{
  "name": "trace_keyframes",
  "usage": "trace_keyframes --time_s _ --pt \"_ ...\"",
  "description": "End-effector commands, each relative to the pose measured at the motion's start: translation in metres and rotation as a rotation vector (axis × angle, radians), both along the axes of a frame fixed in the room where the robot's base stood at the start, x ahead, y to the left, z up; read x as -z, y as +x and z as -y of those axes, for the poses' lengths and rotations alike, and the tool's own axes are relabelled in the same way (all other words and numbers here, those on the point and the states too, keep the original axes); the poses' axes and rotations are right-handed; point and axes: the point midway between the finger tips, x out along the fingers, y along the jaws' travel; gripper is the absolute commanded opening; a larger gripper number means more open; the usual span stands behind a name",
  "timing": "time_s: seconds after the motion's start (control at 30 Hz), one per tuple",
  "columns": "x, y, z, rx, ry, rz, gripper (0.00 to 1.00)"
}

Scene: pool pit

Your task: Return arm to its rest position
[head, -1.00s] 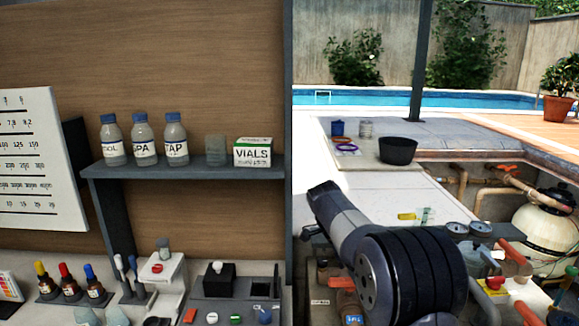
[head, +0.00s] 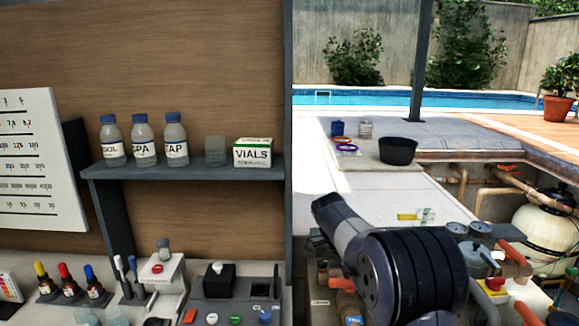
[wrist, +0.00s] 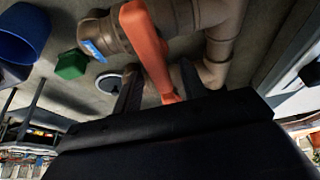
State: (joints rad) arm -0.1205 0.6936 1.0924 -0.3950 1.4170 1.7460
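My arm (head: 400,270) shows at the lower middle of the head view, bent over the equipment pit, with its grey link slanting up to the left. My gripper (wrist: 158,82) is seen only in the wrist view, where its two dark fingers stand apart above the black gripper body. The head view does not show the fingers.
A shelf (head: 190,168) with bottles and a vials box (head: 253,152) stands left, above a bench of test gear. Pipes, gauges (head: 457,230) and a cream tank (head: 545,222) fill the pit at right. A black bowl (head: 398,150) sits on the deck. The wrist view shows a blue container (wrist: 22,32).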

Motion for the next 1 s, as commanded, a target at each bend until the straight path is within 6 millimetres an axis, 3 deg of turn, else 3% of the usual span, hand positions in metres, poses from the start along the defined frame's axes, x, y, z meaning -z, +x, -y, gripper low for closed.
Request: trace_keyframes --time_s 0.4,1.0 --pt "-0.0038 0.0047 -0.0021 -0.301 0.001 0.007 0.4" --pt "-0.0055 0.005 -0.0006 -0.334 0.007 0.012 0.4"
